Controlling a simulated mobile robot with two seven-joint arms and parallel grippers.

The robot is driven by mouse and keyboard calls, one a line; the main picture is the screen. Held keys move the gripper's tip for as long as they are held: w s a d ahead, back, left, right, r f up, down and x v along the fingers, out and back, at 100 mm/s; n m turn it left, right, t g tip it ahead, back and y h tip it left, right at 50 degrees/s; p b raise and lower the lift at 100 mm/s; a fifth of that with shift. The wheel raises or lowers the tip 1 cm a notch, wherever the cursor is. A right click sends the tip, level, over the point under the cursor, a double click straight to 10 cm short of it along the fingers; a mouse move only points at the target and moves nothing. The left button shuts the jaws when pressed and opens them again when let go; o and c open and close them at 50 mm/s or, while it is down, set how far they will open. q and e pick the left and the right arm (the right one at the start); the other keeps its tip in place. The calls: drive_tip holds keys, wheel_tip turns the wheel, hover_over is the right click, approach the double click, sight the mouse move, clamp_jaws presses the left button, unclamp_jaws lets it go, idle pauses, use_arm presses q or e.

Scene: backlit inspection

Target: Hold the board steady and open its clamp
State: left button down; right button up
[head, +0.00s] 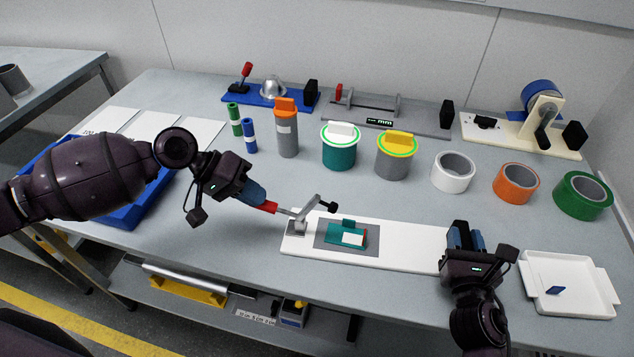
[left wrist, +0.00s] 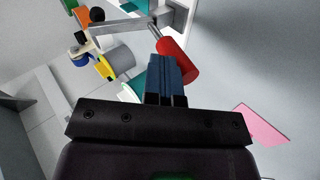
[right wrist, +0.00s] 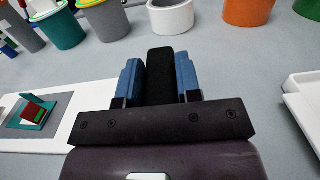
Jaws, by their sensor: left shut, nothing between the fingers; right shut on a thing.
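The white board (head: 408,252) lies on the grey bench. A grey pad (head: 328,238) on it bears a green part with a white-and-red top (head: 348,236). The clamp (head: 298,224) stands at the board's left end. Its red handle (head: 269,208) leans out left, and its metal arm with a black tip (head: 332,207) appears raised above the board. My left gripper (head: 260,200) is shut and empty, its fingertips right at the red handle (left wrist: 176,60). My right gripper (head: 467,237) is shut on a black grip (right wrist: 160,75) at the board's right end.
A white tray (head: 570,300) lies right of my right gripper. A blue tray (head: 128,215) is partly behind my left arm.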

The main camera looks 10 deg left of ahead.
use_arm(q)
drive_tip(key=shift+a+f+h, duration=0.25)
drive_tip(key=shift+f+h, duration=0.15)
drive_tip(key=shift+f, duration=0.1)
drive_tip(key=shift+a+f+h, duration=0.2)
drive_tip(key=shift+f+h, duration=0.2)
drive_tip(key=shift+f, duration=0.1)
use_arm(e)
drive_tip(key=shift+s+f, duration=0.1)
drive_tip(key=shift+f, duration=0.2)
use_arm(q)
drive_tip(key=shift+a+f, duration=0.25)
drive_tip(key=shift+f, duration=0.25)
drive_tip(key=shift+s, duration=0.1)
drive_tip(key=d+r+v, duration=0.1)
drive_tip(key=v, duration=1.1)
drive_tip(key=shift+s+r, duration=0.35)
drive_tip(key=shift+r, duration=0.1)
use_arm(e)
drive_tip(key=o, duration=1.1)
drive_tip(key=shift+r, duration=0.1)
use_arm(q)
drive_tip(key=shift+d, duration=0.1)
use_arm(e)
drive_tip(key=shift+r, duration=0.1)
